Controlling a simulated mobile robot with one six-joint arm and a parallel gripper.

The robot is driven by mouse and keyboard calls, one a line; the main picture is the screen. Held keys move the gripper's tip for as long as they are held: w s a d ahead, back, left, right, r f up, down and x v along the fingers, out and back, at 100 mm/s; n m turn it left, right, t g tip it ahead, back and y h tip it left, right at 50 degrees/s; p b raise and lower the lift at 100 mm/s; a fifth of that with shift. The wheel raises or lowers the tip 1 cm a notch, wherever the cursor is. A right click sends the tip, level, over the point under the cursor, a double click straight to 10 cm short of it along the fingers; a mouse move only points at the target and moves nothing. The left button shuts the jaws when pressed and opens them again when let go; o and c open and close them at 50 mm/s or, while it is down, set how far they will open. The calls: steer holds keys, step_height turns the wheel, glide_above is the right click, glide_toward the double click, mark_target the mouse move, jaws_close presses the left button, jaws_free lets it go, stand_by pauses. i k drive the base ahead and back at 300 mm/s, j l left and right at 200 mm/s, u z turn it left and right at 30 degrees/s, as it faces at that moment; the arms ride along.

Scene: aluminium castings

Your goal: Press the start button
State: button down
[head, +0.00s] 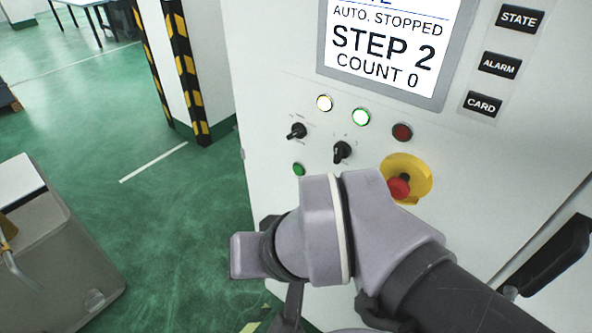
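A small green button (299,169) sits low on the left of the white machine's control panel, under a black rotary switch. Its label is too small to read, so I cannot tell for sure that it is the start button. My grey arm and wrist cross the lower part of the head view, just below this button. The fingers of my gripper are not visible, perhaps hidden behind the wrist. The green button is uncovered.
A display (385,45) reads AUTO. STOPPED, STEP 2, COUNT 0. A striped post (190,85) stands behind left.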

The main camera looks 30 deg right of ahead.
mark_target(297, 168)
steer(key=k+j, duration=0.1)
steer(key=j, duration=0.7)
steer(key=k+j+z, duration=0.1)
steer(key=j, duration=0.3)
steer(key=k, duration=0.05)
